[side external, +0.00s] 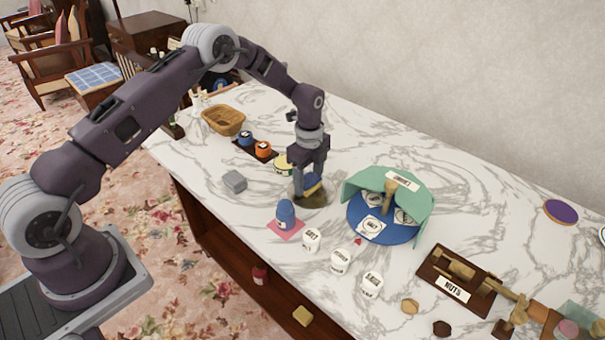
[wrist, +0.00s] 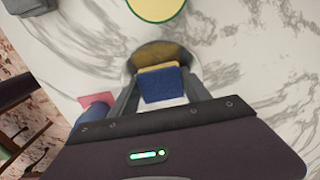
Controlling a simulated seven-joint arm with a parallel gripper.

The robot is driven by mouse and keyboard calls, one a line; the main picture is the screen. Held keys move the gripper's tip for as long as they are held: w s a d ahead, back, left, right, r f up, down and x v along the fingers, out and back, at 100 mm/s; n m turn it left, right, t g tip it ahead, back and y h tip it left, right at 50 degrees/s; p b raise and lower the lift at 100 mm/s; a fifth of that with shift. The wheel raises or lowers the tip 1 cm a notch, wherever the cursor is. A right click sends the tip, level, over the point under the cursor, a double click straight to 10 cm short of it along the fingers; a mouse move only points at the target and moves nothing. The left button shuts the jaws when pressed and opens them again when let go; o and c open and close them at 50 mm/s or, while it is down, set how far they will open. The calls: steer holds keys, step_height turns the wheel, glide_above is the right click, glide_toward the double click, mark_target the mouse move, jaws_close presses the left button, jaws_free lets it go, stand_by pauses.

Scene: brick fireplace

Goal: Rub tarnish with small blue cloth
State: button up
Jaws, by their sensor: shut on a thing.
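My gripper (side external: 309,183) points down over the counter and is shut on a small blue cloth (wrist: 162,88), which shows between its fingers in the wrist view. A yellow layer or edge shows along the cloth's far side. Directly below is a round metal piece with a brown-yellow tarnished patch (wrist: 162,53); in the side view this tarnished piece (side external: 318,201) is partly hidden by my fingers. The cloth is over it and looks very close or touching; contact cannot be told for certain.
A blue bottle on a pink square (side external: 285,227) and white labelled jars stand nearby. A blue round tray with green cloth (side external: 412,228) is at right.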

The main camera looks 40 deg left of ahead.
mark_target(323, 197)
steer(key=shift+d, duration=2.6)
steer(key=shift+a, duration=3.95)
steer(key=shift+w, duration=0.1)
steer(key=shift+d, duration=3.8)
steer(key=shift+a, duration=3.95)
step_height(323, 197, up, 8)
